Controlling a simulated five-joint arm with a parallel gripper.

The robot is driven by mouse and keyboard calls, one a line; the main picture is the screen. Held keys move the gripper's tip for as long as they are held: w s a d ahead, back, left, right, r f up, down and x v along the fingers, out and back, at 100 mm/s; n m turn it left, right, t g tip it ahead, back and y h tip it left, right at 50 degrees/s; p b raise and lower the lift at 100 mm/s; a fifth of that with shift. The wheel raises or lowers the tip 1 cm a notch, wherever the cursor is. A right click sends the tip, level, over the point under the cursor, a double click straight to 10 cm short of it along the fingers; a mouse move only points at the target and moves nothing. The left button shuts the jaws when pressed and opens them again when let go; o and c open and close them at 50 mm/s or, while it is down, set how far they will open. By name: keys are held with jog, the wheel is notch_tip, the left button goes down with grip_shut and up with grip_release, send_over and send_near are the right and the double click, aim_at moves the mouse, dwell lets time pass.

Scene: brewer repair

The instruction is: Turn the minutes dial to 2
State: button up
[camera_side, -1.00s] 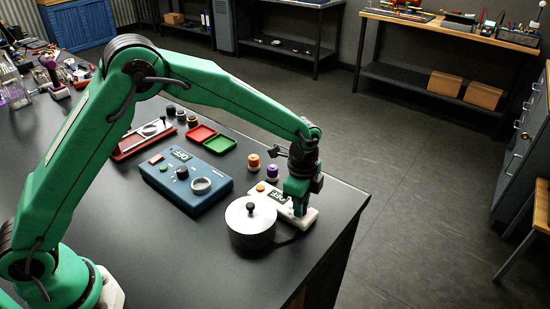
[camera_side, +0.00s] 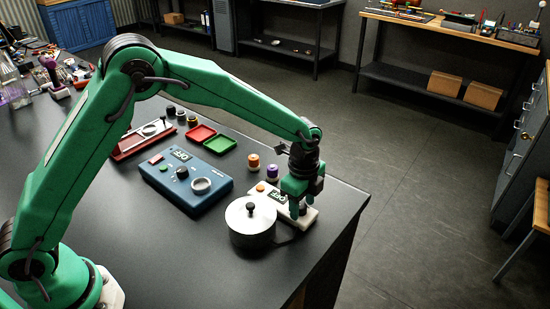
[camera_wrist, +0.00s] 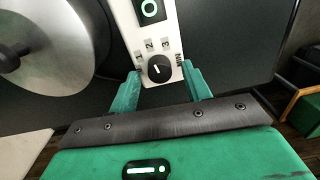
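The minutes dial (camera_wrist: 159,68) is a black round knob with a white mark, near the end of a white control panel (camera_wrist: 123,14). Printed 1, 2, 3 and MIN surround it. The mark points roughly up in the wrist view; I cannot tell exactly which number it meets. My gripper (camera_wrist: 161,72) is open, its green fingers on either side of the dial with gaps visible. In the side view my gripper (camera_side: 304,202) is over the right end of the panel and largely hides the dial.
A round metal pot (camera_side: 250,224) with a black knob stands just left of the panel. An orange knob (camera_side: 253,161) and a purple knob (camera_side: 272,172) stand behind. A blue device (camera_side: 187,182) lies further left. The table's right edge is close.

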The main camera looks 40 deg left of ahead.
aim_at(301, 207)
jog(key=shift+a, duration=0.1)
jog(key=shift+s+r, duration=0.15)
jog(key=shift+r, duration=3.65)
jog(key=shift+r, duration=0.15)
jog(key=shift+s+a+r, duration=0.1)
jog(key=shift+a+r, duration=0.1)
jog(key=s+a+r+n+t, duration=0.2)
jog(key=s+a+r+n, duration=0.75)
jog(key=a+r, duration=0.2)
jog(key=s+a+n+t, duration=0.1)
jog(key=s+a+n, duration=0.1)
jog(key=s, duration=0.3)
jog(key=s+a+r+n+t, duration=0.1)
jog(key=s+a+n, duration=0.2)
jog(key=s, duration=0.3)
jog(key=s+a+n+t, duration=0.1)
jog(key=s+a+n, duration=0.1)
jog(key=s+n, duration=0.2)
jog(key=shift+s+a+r, duration=0.2)
jog(key=shift+s+a, duration=0.15)
jog(key=shift+s, duration=0.4)
